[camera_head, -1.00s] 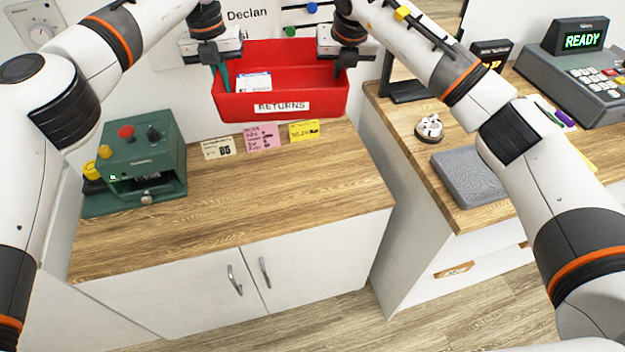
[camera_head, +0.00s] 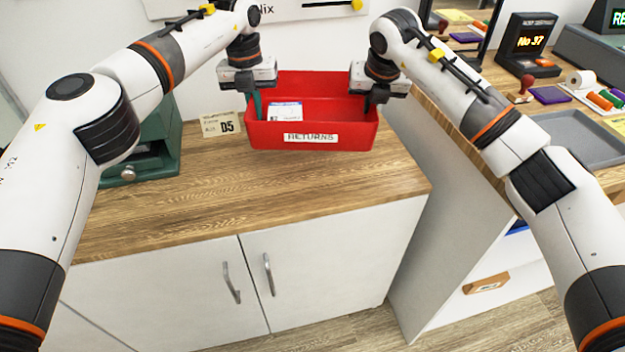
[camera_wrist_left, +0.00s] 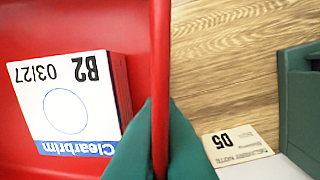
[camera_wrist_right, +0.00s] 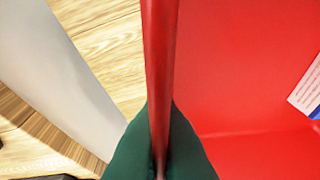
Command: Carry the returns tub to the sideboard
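The red returns tub (camera_head: 312,80) hangs level between my grippers, at the back of the wood-topped sideboard (camera_head: 270,195). I cannot tell whether its base touches the top. My left gripper (camera_head: 257,104) is shut on the tub's left wall; in the left wrist view its green fingers (camera_wrist_left: 160,145) pinch the rim. My right gripper (camera_head: 369,101) is shut on the right wall, its fingers (camera_wrist_right: 160,150) on both sides of the rim. A white and blue Clearbrim box (camera_wrist_left: 68,105) lies inside the tub; it also shows in the head view (camera_head: 285,111).
A green machine (camera_head: 150,150) stands on the sideboard's left end, beside a D5 card (camera_head: 221,125). At right is a counter with a grey tray (camera_head: 580,138), a No 37 display (camera_head: 530,42) and stationery. The sideboard's front half is clear.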

